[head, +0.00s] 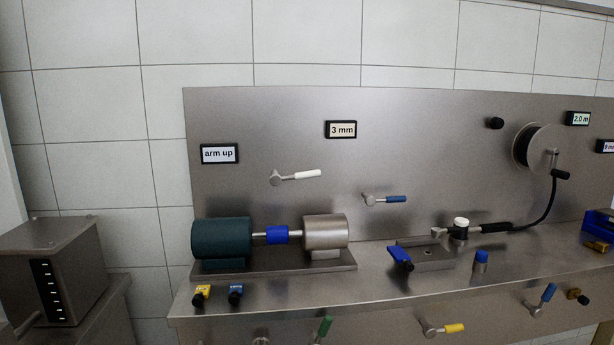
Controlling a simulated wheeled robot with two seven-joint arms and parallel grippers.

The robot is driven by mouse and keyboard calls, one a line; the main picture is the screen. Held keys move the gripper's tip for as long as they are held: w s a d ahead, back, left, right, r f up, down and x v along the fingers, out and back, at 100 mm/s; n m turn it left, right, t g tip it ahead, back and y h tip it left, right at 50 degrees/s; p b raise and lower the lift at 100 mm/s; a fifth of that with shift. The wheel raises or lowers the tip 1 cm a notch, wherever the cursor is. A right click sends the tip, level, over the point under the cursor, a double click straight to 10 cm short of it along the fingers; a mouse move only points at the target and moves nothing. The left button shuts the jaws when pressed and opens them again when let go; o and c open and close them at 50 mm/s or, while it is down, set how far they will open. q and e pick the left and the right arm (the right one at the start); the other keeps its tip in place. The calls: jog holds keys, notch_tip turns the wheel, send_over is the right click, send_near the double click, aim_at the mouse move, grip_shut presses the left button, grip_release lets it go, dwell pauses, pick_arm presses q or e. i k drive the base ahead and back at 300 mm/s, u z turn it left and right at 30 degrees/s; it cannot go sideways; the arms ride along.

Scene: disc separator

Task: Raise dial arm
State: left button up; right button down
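A small display (219,154) on the upright steel panel reads "arm up". To its right, a lever with a white handle (306,175) points right, nearly level. A lever with a blue handle (396,199) sits lower to the right, also nearly level. Below the display, a dark green cylinder (221,237) and a steel cylinder (325,231) are joined by a shaft with a blue coupling (277,235). I cannot tell which part is the dial arm. Neither of my grippers is in view.
A second display (341,130) reads "3 mm". A reel (534,146) with a black crank hangs at the right. Green, yellow and blue handled levers line the bench front. A steel box (52,262) stands left.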

aim_at(275, 179)
jog(key=u, duration=0.55)
jog(key=i, duration=1.05)
jog(key=z, duration=0.5)
